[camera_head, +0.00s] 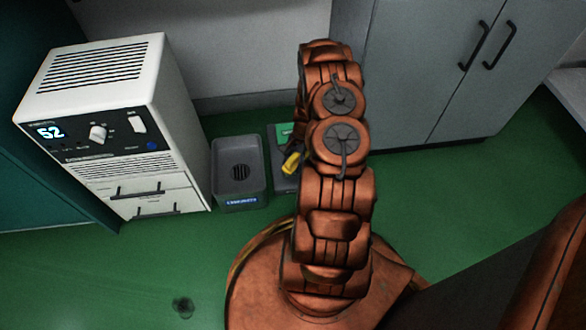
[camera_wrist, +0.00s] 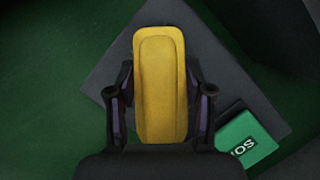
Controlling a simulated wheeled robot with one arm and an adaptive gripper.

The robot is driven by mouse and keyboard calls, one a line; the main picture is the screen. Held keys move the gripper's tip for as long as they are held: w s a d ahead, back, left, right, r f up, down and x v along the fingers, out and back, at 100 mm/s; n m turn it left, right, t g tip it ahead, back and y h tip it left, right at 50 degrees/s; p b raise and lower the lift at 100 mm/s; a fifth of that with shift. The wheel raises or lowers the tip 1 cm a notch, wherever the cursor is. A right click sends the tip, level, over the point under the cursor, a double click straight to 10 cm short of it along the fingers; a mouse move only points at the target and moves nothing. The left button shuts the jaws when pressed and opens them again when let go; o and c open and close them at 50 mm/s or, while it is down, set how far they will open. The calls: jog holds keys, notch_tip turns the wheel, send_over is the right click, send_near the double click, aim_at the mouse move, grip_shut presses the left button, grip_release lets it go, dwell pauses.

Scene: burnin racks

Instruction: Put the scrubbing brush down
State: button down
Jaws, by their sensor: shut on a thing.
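The scrubbing brush (camera_wrist: 160,85) shows in the wrist view as a long yellow body with a rounded end, held between the two dark fingers of my gripper (camera_wrist: 159,95). My gripper is shut on it. In the head view a small yellow part of the brush (camera_head: 291,162) shows at the left of my arm. It is over or near a dark grey flat slab (camera_head: 286,183) on the green floor. My arm hides most of the slab and my gripper in the head view. I cannot tell whether the brush touches the slab.
A green box (camera_wrist: 251,139) with white lettering lies at the slab's right in the wrist view. A grey bin (camera_head: 239,171) with a drain stands left of the slab. A white cabinet unit (camera_head: 110,115) with a lit display stands further left. Grey cupboards (camera_head: 430,70) are behind.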

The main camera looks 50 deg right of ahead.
jog(key=shift+f+b, duration=0.55)
jog(key=shift+f, duration=1.05)
jog(key=shift+f, duration=0.15)
jog(key=shift+c, duration=2.2)
grip_release()
